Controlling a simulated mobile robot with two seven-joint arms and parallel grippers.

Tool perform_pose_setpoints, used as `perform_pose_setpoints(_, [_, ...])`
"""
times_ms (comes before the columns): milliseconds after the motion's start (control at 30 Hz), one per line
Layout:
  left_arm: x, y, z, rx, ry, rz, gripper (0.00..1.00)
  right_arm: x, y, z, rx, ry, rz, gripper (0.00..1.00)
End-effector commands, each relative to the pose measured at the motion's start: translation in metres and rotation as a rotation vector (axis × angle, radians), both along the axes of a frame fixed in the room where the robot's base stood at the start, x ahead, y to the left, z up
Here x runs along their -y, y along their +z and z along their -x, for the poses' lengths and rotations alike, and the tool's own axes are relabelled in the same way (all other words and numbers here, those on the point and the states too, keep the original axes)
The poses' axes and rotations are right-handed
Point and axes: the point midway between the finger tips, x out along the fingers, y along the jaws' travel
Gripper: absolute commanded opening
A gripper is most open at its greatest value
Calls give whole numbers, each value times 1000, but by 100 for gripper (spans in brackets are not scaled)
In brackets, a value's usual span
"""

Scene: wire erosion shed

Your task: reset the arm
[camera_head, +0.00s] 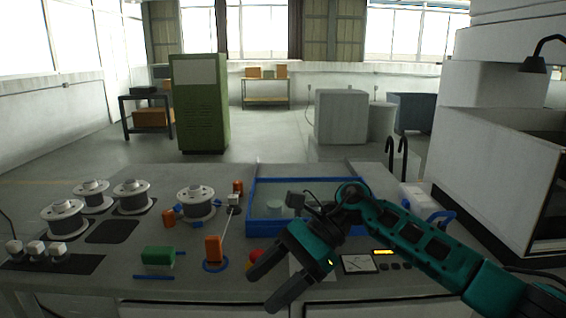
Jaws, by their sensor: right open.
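My right arm comes in from the lower right and reaches over the front of the grey work table (190,253). Its gripper (258,290) is open and empty, with its dark fingers pointing to the lower left near the table's front edge. It hangs in front of the blue-rimmed tray (335,181) and hides part of it. A red round button (256,256) shows just behind the fingers. My left gripper is not in view.
Several wire spools (195,203) stand on the table's left half. A green block (158,256) and an orange upright piece (213,248) are left of the gripper. A meter (359,264) lies under my arm. A white machine (490,190) stands at right.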

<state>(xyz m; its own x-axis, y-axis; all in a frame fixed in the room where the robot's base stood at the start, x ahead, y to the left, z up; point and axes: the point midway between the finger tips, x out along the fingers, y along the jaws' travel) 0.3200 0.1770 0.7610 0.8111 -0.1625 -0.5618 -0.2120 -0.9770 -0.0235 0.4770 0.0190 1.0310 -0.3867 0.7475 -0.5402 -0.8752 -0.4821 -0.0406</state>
Motion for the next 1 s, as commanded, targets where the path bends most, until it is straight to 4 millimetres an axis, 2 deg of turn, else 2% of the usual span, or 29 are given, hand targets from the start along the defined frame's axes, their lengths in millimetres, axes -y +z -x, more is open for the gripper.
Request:
perform_pose_setpoints(33, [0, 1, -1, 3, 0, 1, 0, -17, -5, 12, -100, -56, -86, 64])
perform_pose_setpoints(100, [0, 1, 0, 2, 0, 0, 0, -35, -3, 22, -250, -155, -206, 64])
perform_pose_setpoints(200, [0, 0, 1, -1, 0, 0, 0, -51, 3, 29, -499, -306, -368, 64])
perform_pose_setpoints(267, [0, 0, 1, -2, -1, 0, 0, -55, 6, 29, -660, -397, -458, 64])
perform_pose_setpoints(367, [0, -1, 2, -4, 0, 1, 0, -50, 7, 24, -947, -549, -596, 64])
perform_pose_setpoints(467, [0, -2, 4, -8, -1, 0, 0, -34, -2, 15, -1251, -698, -721, 64])
perform_pose_setpoints(567, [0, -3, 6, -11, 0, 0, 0, -8, -21, 6, -1566, -842, -838, 64])
perform_pose_setpoints(667, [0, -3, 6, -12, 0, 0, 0, 25, -53, 2, -1890, -979, -949, 64])
perform_pose_setpoints(733, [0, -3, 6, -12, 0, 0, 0, 50, -81, 5, -2116, -1069, -1027, 64])
perform_pose_setpoints(867, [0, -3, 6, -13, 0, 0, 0, 100, -142, 28, -2536, -1225, -1178, 64])
perform_pose_setpoints(900, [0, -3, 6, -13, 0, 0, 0, 115, -162, 39, 2574, 1225, 1187, 64])
perform_pose_setpoints(1000, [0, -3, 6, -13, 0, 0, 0, 148, -206, 75, 2315, 1066, 1064, 64])
